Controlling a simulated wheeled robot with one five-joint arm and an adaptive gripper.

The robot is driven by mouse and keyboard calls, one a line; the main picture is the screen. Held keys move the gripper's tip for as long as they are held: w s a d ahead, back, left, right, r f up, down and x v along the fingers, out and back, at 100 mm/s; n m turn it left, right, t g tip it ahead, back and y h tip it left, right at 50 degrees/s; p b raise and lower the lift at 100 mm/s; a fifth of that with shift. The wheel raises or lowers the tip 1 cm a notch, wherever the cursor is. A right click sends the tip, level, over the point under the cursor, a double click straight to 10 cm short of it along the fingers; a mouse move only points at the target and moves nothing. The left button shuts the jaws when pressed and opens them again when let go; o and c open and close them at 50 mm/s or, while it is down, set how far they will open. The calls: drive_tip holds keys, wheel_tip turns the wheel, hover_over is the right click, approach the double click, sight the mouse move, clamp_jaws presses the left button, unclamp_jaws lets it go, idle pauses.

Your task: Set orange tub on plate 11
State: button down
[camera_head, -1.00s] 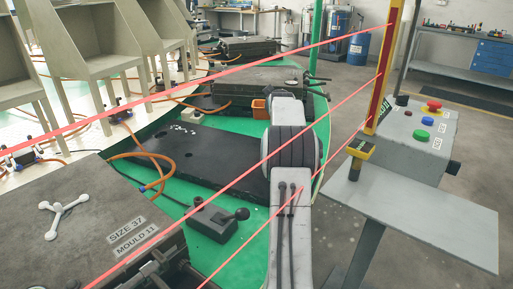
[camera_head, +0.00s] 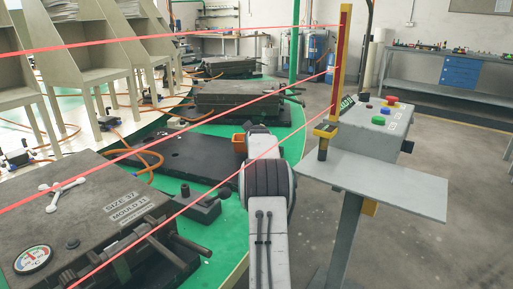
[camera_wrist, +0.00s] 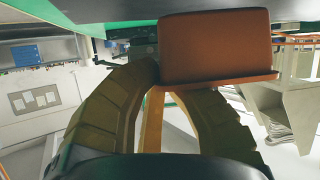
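The orange tub (camera_head: 239,142) shows in the head view beside the far end of my arm, over the far right part of a black plate (camera_head: 195,160). The plate lies on the green ring behind a mould block (camera_head: 88,205) labelled SIZE 37, MOULD 11. In the wrist view, which looks upside down, the tub (camera_wrist: 214,45) is large at top centre. My gripper (camera_wrist: 156,80) has its two curved fingers bent together at the tub's rim, near one corner, and looks shut on it. The fingertips' exact contact is partly hidden. In the head view my arm hides the gripper.
Red beams cross the view from a yellow post (camera_head: 341,65). A button box (camera_head: 380,120) and grey shelf (camera_head: 375,180) stand at right. Another mould block (camera_head: 235,102) lies beyond the plate. A small black lever box (camera_head: 195,203) stands in front of the plate. Floor at right is free.

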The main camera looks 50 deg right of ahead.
wheel_tip(320, 180, down, 2)
drive_tip(key=shift+f+b, duration=0.1)
drive_tip(key=shift+b, duration=0.25)
drive_tip(key=c, duration=1.4)
unclamp_jaws()
drive_tip(key=shift+s, duration=0.1)
drive_tip(key=v, duration=0.5)
drive_tip(key=p+v, duration=0.1)
drive_tip(key=v, duration=0.2)
drive_tip(key=shift+a+r, duration=0.15)
drive_tip(key=shift+r, duration=0.2)
drive_tip(key=shift+p+v, duration=0.7)
drive_tip(key=shift+v, duration=1.1)
drive_tip(key=shift+f, duration=0.1)
